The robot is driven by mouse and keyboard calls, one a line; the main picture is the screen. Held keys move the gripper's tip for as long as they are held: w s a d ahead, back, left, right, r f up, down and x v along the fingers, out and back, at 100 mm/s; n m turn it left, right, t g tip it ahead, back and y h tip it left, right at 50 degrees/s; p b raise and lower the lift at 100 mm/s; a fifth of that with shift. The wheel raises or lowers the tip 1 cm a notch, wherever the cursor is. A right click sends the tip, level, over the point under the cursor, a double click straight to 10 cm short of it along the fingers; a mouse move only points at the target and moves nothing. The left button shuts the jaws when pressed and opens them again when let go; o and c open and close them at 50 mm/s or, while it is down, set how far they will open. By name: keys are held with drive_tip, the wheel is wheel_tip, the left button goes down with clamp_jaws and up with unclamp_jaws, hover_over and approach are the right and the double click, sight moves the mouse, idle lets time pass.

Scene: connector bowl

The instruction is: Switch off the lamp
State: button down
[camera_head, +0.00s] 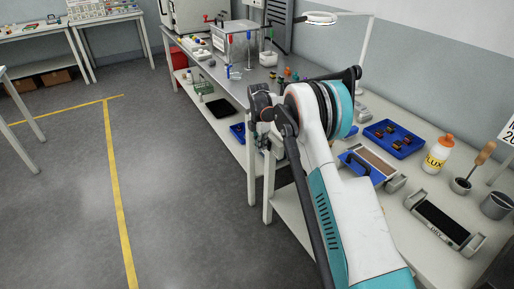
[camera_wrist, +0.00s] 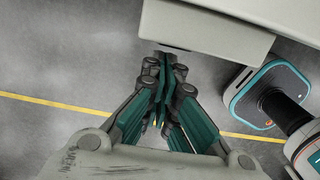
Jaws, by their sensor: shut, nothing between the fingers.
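A white lamp with a round, bright head (camera_head: 320,18) stands at the back of the workbench against the wall, its thin white arm reaching to a post on the right. I cannot make out its switch. My gripper (camera_wrist: 168,58) is shut and empty in the wrist view, with its fingers together over the grey floor, close to a pale bench edge (camera_wrist: 205,35). In the head view my arm covers the gripper in part, at the bench's front edge, well below and in front of the lamp head. The lamp does not show in the wrist view.
The workbench (camera_head: 405,215) holds a blue tray of parts (camera_head: 393,138), a LUX bottle (camera_head: 438,153), a metal cup (camera_head: 496,205) and a black-topped device (camera_head: 442,224). A clear box (camera_head: 236,42) stands farther back. The floor (camera_head: 65,195) at left is open.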

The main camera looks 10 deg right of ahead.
drive_tip(key=shift+d, duration=0.1)
drive_tip(key=shift+w+d+f+p, duration=0.1)
drive_tip(key=shift+d+f+p, duration=0.1)
drive_tip(key=shift+f+p, duration=0.3)
drive_tip(key=shift+r, duration=0.15)
drive_tip(key=shift+r+p, duration=0.35)
drive_tip(key=shift+r, duration=0.35)
drive_tip(key=s+a+r+p, duration=0.2)
drive_tip(key=a+r+p, duration=0.1)
drive_tip(key=a+r, duration=0.4)
drive_tip(key=shift+s+a+r, duration=0.2)
drive_tip(key=shift+a+r, duration=0.1)
drive_tip(key=shift+r, duration=0.4)
